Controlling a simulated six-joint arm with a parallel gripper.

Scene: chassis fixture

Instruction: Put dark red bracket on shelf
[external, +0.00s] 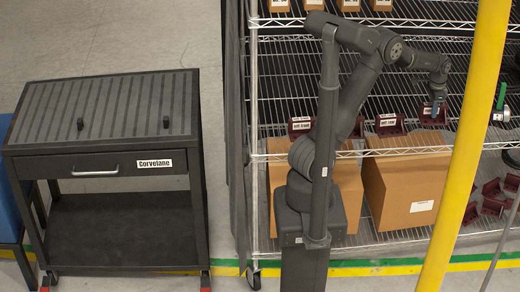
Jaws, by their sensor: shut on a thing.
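My gripper (436,105) is over the right part of the wire shelf (455,130), pointing down. It is shut on a dark red bracket (432,117), which is at the level of the shelf. I cannot tell whether the bracket touches the wires. Two more dark red brackets with white labels sit on the same shelf to the left: one bracket near the middle (389,125) and one farther left (299,126). Another dark red piece (358,130) shows partly behind my arm.
Cardboard boxes (405,190) stand below the shelf, and smaller ones (381,5) above. Several loose dark red brackets (493,200) lie at the lower right. A yellow post (468,150) crosses in front. A black cart (105,165) stands left.

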